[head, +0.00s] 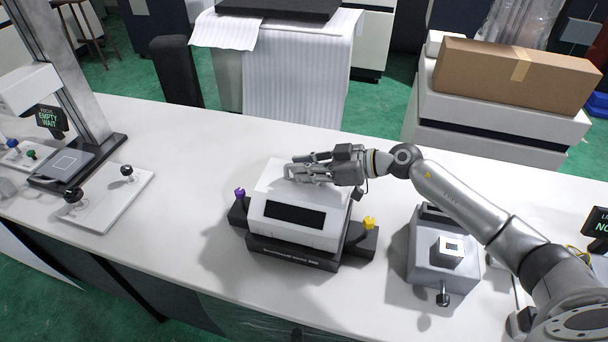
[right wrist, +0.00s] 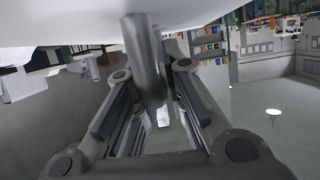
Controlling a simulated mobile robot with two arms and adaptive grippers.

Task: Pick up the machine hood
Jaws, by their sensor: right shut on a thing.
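The machine hood (head: 275,230) is a white box with a dark window in its sloped front. It sits over a black machine base (head: 290,256) in the middle of the table; I see no clear gap between them. My right gripper (head: 300,174) lies across the top of the hood, reaching in from the right. In the right wrist view the gripper (right wrist: 150,95) is shut on a grey metal bar (right wrist: 146,55) at the hood's white surface (right wrist: 75,20). My left gripper is out of view.
The base has a purple knob (head: 239,192) at left and a yellow knob (head: 369,223) at right. A grey device (head: 425,262) stands right of it, under my right arm. A white plate with black knobs (head: 110,205) lies left. The table between is clear.

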